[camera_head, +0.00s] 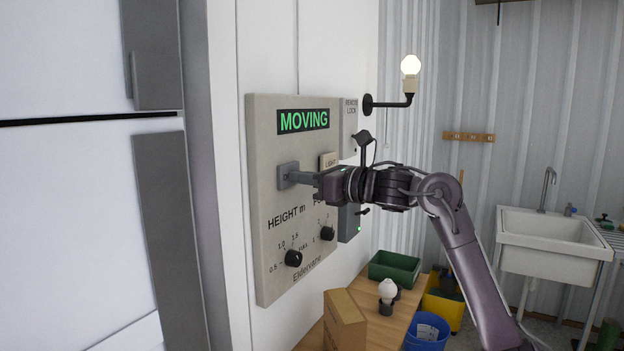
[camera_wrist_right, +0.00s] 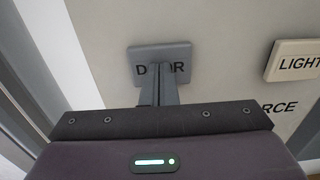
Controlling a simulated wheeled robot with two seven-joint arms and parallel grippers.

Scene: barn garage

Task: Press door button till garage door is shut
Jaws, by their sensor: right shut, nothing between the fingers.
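The grey door button (camera_head: 287,176) is on the beige wall panel (camera_head: 262,215). In the right wrist view the door button (camera_wrist_right: 180,52) shows part of its "DOOR" lettering behind my fingers. My right gripper (camera_head: 296,177) is shut and empty, with its fingertips at the button's face and seemingly touching it; the right wrist view shows the fingertips (camera_wrist_right: 157,70) over the middle of the lettering. The panel's display (camera_head: 303,121) reads "MOVING" in green. At the left is a large white panelled surface (camera_head: 70,200), likely the garage door, with a dark horizontal gap. My left gripper is not in view.
The light button (camera_head: 328,160) is right of the door button. Two black knobs (camera_head: 293,258) sit below. A remote lock box (camera_head: 349,125) adjoins the panel. A bench holds a cardboard box (camera_head: 344,322), a green bin (camera_head: 394,268) and a bulb. A sink (camera_head: 550,235) stands at right.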

